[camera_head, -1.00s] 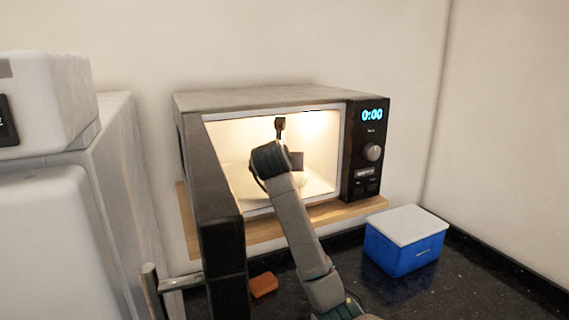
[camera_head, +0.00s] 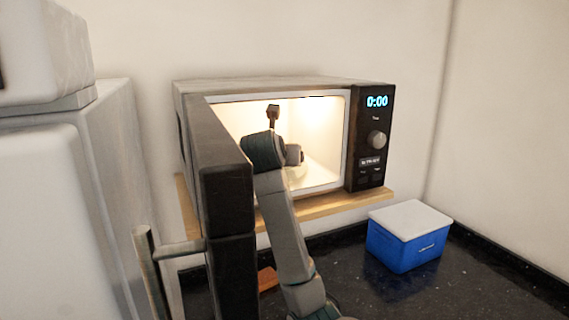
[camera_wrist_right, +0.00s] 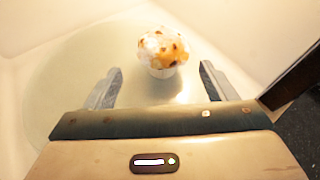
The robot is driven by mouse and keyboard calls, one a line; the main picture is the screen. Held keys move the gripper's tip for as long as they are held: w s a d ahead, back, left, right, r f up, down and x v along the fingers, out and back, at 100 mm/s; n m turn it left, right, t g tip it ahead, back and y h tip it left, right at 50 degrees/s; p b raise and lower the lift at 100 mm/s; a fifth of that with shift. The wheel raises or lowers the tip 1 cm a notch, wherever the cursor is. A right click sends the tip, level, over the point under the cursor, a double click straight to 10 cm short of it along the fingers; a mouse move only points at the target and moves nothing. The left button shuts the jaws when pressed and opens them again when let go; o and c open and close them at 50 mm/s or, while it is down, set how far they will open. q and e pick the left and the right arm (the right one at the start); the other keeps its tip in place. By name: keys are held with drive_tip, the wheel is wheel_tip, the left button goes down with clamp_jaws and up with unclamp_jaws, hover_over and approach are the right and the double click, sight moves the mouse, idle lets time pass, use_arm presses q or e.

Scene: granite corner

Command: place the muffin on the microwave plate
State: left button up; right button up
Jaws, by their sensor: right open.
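The muffin (camera_wrist_right: 163,50), with a white and orange-brown speckled top and a pale wrapper, appears to stand on the round, pale microwave plate (camera_wrist_right: 62,85) in the right wrist view. My right gripper (camera_wrist_right: 161,72) is open, with its fingertips apart on either side just short of the muffin, apparently not touching it. In the head view my right arm reaches through the open front of the microwave (camera_head: 262,86); its wrist hides the muffin and most of the plate. My left gripper is out of view.
The open microwave door (camera_head: 226,170) stands left of my arm, close to it. A blue box with a white lid (camera_head: 405,241) sits on the dark counter at right. An orange-brown object (camera_head: 267,278) lies partly hidden behind the door. A white appliance (camera_head: 45,190) fills the left.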

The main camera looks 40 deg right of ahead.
drive_tip(key=s+a+b, duration=0.1)
drive_tip(key=a, duration=0.1)
drive_tip(key=s+a, duration=0.2)
drive_tip(key=shift+s+a+b, duration=0.1)
drive_tip(key=shift+s+b, duration=0.2)
drive_tip(key=shift+b, duration=0.05)
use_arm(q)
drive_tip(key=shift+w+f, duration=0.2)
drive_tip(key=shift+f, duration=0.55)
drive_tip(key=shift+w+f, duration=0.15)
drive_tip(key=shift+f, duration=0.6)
use_arm(e)
drive_tip(key=shift+s+a, duration=0.45)
drive_tip(key=shift+s, duration=0.1)
